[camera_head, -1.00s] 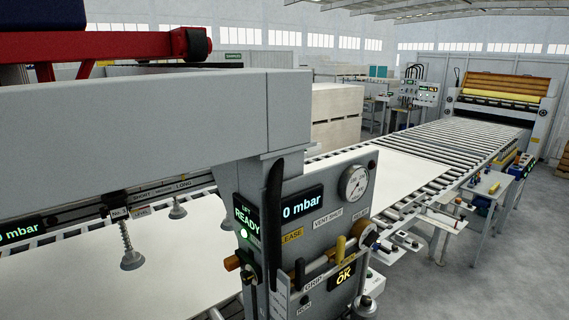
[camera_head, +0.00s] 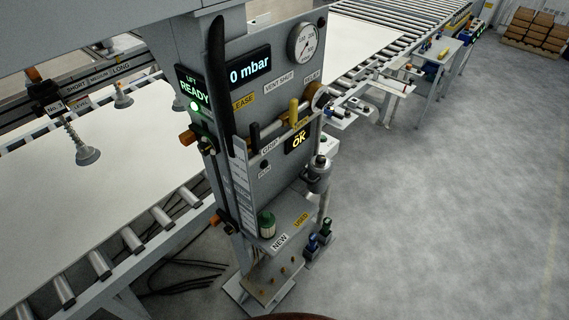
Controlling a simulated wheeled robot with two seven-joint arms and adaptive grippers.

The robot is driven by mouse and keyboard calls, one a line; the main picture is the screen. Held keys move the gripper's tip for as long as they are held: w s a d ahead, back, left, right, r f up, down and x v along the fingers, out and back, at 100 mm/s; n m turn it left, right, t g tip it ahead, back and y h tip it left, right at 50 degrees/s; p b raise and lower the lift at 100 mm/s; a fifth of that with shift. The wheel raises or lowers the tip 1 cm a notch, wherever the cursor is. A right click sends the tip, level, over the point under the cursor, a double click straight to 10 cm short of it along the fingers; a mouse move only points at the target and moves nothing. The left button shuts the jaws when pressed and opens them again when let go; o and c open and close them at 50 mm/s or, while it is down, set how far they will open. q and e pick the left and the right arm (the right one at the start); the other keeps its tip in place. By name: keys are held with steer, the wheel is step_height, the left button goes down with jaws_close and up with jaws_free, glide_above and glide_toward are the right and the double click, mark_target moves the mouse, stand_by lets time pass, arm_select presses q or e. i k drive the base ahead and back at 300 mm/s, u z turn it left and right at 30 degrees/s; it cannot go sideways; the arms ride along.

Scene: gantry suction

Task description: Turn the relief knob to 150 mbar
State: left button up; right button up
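The relief knob (camera_head: 321,97) is a round orange-brown and grey part at the right edge of the grey control panel (camera_head: 277,74), just below the "RELIEF" label (camera_head: 312,78). Its setting is too small to read. The dark display (camera_head: 250,68) reads 0 mbar. A round white dial gauge (camera_head: 306,43) sits at the panel's upper right; its needle is too small to read. Neither of my grippers is in view.
A yellow handle (camera_head: 294,111) stands left of the knob, and a long black lever (camera_head: 217,85) runs down the panel's left edge. A shelf marked NEW and USED (camera_head: 290,222) holds a green-topped part (camera_head: 267,224). Open grey floor (camera_head: 440,200) lies to the right.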

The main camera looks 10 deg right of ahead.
mark_target(325, 98)
steer(key=z, duration=0.05)
steer(key=k, duration=0.55)
steer(key=z, duration=0.75)
steer(key=i, duration=0.95)
steer(key=u, duration=0.2)
